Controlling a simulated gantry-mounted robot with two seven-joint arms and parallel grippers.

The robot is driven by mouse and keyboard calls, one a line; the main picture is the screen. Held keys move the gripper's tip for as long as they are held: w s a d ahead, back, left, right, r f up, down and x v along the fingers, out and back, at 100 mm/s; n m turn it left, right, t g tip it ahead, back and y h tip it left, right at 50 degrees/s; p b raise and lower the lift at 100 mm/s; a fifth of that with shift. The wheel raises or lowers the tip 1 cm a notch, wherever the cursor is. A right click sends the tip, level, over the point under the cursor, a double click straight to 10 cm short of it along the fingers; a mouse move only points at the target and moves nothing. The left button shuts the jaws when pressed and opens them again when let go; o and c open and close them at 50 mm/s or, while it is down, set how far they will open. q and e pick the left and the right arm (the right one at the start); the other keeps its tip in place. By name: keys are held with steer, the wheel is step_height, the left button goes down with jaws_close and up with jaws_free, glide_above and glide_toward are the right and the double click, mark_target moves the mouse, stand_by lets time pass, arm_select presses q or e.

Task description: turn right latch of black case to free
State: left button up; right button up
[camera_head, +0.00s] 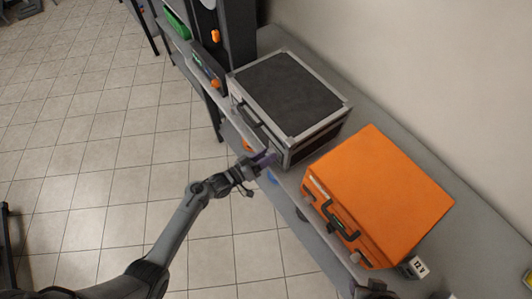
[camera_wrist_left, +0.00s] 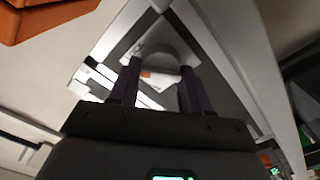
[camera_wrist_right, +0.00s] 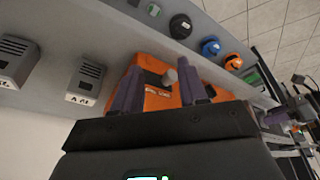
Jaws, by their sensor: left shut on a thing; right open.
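The black case (camera_head: 285,92) has silver edges and lies closed on the bench, its handle side facing the aisle. My left gripper (camera_head: 266,158) is at the right end of that side, by the near right corner. In the left wrist view its two purple fingers are shut on the right latch (camera_wrist_left: 160,58), a grey piece between the fingertips. The fingers hide part of it, and I cannot tell its exact angle. My right gripper (camera_wrist_right: 160,88) is open, with its fingers in front of the orange case (camera_wrist_right: 155,72) and a grey knob (camera_wrist_right: 170,77) showing between them.
The orange case (camera_head: 380,190) stands right of the black case with a narrow gap. A dark machine (camera_head: 235,40) stands left of it.

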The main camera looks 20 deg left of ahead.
arm_select(q)
steer(key=n+p, duration=0.4)
steer(key=n, duration=0.6)
steer(key=shift+f+n, duration=0.15)
steer(key=shift+n, duration=0.15)
stand_by(0.5)
steer(key=o, duration=1)
steer(key=shift+a, duration=0.1)
